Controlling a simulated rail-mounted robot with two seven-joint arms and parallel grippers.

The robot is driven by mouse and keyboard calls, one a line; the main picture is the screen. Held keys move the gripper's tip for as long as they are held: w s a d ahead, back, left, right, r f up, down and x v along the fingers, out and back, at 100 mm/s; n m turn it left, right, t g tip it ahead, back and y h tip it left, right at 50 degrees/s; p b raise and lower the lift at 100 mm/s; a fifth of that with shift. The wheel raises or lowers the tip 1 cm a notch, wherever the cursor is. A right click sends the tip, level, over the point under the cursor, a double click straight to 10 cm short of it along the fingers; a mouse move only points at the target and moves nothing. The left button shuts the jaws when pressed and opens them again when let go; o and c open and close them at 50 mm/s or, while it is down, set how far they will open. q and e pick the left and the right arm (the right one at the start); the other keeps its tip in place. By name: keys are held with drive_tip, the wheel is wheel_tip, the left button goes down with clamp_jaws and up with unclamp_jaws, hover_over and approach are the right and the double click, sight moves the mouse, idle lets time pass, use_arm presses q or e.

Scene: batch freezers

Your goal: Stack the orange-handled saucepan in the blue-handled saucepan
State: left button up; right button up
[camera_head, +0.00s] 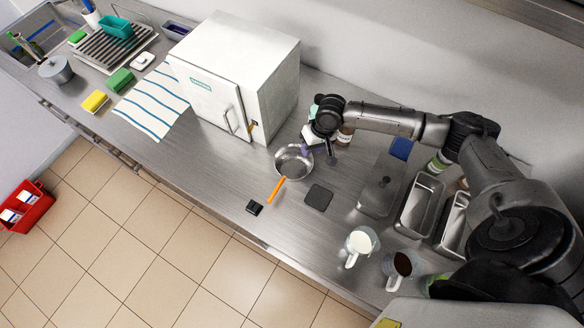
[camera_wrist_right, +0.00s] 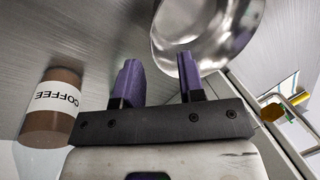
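The orange-handled saucepan (camera_head: 294,161) stands empty on the steel counter, in front of the white freezer's right side. Its orange handle (camera_head: 276,189) points toward the counter's front edge. My right gripper (camera_head: 307,145) is at the pan's far rim, fingers pointing down toward it. In the right wrist view the two purple fingers (camera_wrist_right: 158,80) are apart with nothing between them, and the steel pan bowl (camera_wrist_right: 207,30) lies just beyond, partly behind one finger. Contact cannot be told. I cannot make out a blue-handled saucepan. My left gripper is not in view.
The white freezer (camera_head: 230,80) stands close left of the pan. A coffee jar (camera_wrist_right: 50,108) is beside my right gripper. A grey pot (camera_head: 56,70) is far left.

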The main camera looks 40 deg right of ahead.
sight(309, 158)
drive_tip(key=shift+s+x, duration=0.15)
drive_tip(key=shift+x, duration=1.2)
drive_tip(key=shift+s+x, duration=0.2)
drive_tip(key=shift+x, duration=1.1)
drive_tip(key=shift+c, duration=0.2)
clamp_jaws()
